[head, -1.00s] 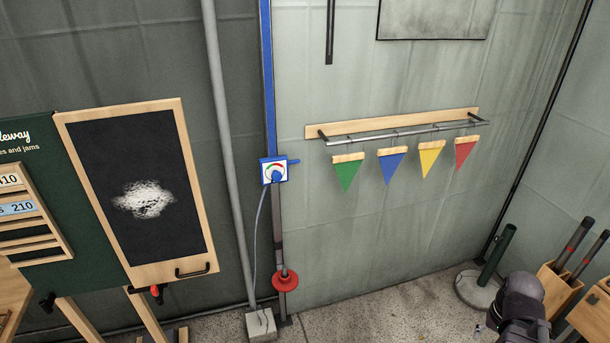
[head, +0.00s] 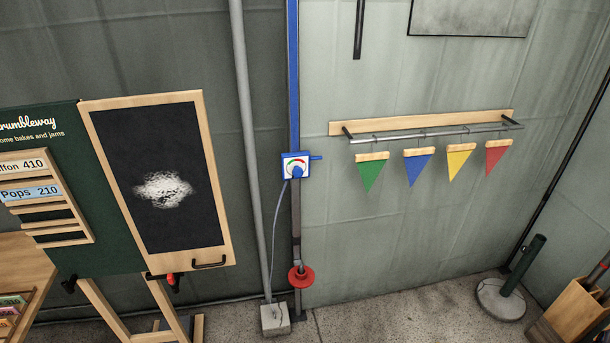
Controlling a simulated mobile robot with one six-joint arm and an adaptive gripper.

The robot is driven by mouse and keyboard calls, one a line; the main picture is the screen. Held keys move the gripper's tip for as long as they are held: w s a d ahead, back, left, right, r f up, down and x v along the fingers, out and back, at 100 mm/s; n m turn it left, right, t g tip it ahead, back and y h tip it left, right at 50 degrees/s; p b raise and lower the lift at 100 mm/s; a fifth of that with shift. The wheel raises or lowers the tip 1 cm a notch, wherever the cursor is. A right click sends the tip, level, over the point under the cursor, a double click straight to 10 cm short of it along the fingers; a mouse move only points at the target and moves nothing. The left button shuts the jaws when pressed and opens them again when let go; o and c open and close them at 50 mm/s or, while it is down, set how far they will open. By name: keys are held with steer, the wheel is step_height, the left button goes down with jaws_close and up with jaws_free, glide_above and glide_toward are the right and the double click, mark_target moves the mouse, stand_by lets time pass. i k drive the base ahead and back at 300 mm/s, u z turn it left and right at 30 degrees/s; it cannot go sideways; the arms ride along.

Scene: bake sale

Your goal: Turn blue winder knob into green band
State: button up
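The winder box (head: 294,165) is a small blue box with a white dial face, fixed on a blue and dark upright pole (head: 294,80). The blue winder knob (head: 297,172) sits at the lower middle of the dial. A coloured arc with red and some green curves over the knob. The face is too small to tell exactly where the knob points. A blue stub sticks out of the box's right side. My gripper is not in view.
A chalkboard (head: 150,230) and green sign stand left. Four-sided clutter is absent by the pole; a red disc (head: 301,276) and grey block (head: 275,318) sit low there. Pennants hang from a rail (head: 440,135) at right. A weighted post (head: 501,300) and wooden box (head: 572,310) stand lower right.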

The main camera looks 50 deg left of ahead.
mark_target(297, 172)
steer(key=z, duration=0.1)
steer(key=k, duration=1.4)
steer(key=u, duration=1.45)
steer(key=i, duration=1)
steer(key=z, duration=0.05)
